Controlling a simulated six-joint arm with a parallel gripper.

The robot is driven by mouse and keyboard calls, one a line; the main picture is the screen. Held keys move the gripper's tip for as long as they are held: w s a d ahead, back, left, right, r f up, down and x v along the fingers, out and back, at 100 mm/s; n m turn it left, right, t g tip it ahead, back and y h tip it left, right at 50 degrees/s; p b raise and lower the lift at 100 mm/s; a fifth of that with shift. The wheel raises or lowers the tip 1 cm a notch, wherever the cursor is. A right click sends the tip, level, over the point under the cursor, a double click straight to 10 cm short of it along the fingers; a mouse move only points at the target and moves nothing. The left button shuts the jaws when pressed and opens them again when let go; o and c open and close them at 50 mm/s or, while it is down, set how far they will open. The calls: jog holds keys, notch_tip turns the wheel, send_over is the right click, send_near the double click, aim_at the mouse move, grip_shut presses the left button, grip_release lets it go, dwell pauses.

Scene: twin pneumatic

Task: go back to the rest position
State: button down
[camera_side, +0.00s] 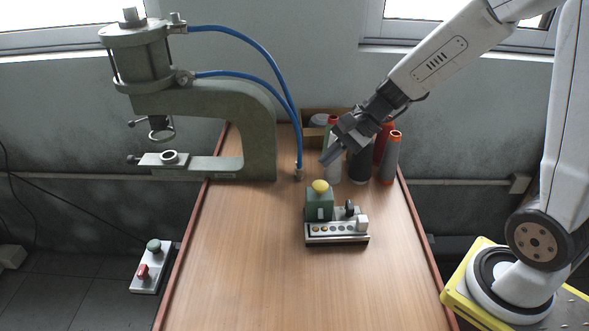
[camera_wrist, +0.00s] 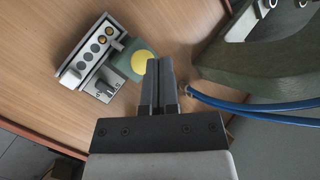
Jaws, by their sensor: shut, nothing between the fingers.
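My gripper (camera_side: 328,158) is shut and empty. In the side view it hangs in the air above the far part of the table, pointing down and left, above and behind the control box. In the wrist view its two fingers (camera_wrist: 161,64) are together in the middle. The control box (camera_side: 337,239) stands on the table with a row of small round spots and a green block (camera_side: 319,209) topped by a yellow button (camera_side: 320,186). The box also shows at upper left in the wrist view (camera_wrist: 75,72), its yellow button (camera_wrist: 141,61) just left of my fingers.
A green pneumatic press (camera_side: 262,130) stands at the table's left, with blue hoses (camera_side: 262,52) arching to the tabletop. Several bottles (camera_side: 391,160) and a cardboard box (camera_side: 313,132) stand at the back. A two-button panel (camera_side: 151,268) is left of the table. The front tabletop (camera_side: 290,290) is clear.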

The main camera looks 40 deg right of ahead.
jog(key=s+f+n+h, duration=0.2)
jog(key=s+n, duration=0.1)
jog(key=n, duration=0.1)
jog(key=s+d+f+n+g+h, duration=0.1)
jog(key=s+n+h, duration=0.1)
jog(key=n, duration=0.1)
jog(key=s+f+n+g+h, duration=0.1)
jog(key=s+f+n+h, duration=0.1)
jog(key=s+n, duration=0.1)
jog(key=shift+s+d+f+n, duration=0.25)
jog(key=shift+s+f+n, duration=0.1)
jog(key=shift+n, duration=0.45)
jog(key=n, duration=0.1)
jog(key=n+h, duration=0.1)
jog(key=n, duration=0.1)
jog(key=shift+s+d+f, duration=0.1)
jog(key=shift+s, duration=0.2)
